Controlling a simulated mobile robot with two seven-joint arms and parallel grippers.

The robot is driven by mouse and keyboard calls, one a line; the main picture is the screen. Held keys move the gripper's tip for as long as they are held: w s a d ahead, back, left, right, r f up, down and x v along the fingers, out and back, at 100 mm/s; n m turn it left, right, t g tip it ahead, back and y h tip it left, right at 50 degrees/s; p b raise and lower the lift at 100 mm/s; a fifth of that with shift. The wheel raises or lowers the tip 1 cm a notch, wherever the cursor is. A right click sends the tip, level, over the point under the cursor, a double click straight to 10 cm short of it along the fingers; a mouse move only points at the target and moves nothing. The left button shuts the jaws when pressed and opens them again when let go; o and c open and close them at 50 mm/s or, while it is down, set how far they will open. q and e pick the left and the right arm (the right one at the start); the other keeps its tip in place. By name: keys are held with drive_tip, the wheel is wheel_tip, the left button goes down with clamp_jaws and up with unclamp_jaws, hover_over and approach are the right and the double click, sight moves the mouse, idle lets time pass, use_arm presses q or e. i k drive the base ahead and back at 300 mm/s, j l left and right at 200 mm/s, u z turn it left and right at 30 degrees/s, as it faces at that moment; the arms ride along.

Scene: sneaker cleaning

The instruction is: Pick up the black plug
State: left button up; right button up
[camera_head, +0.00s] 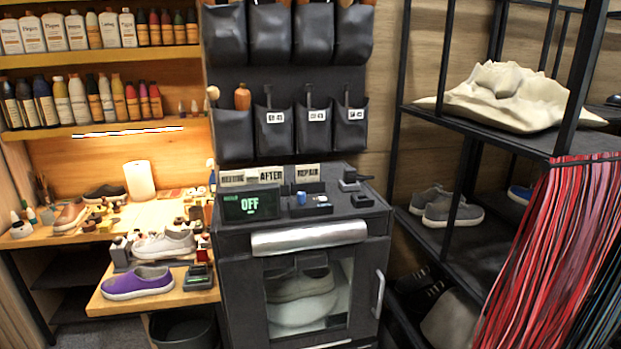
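A small black piece (350,181) lies on the right rear of the black machine's top (340,213). It may be the black plug, but it is too small to tell for sure. A flat dark piece (362,200) lies just in front of it. Neither of my grippers is in this view, and nothing is seen touching these pieces.
A shelf rack (470,240) stands right; a purple sneaker (137,283) sits left.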

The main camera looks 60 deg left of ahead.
sight(349, 173)
drive_tip(key=u, duration=2)
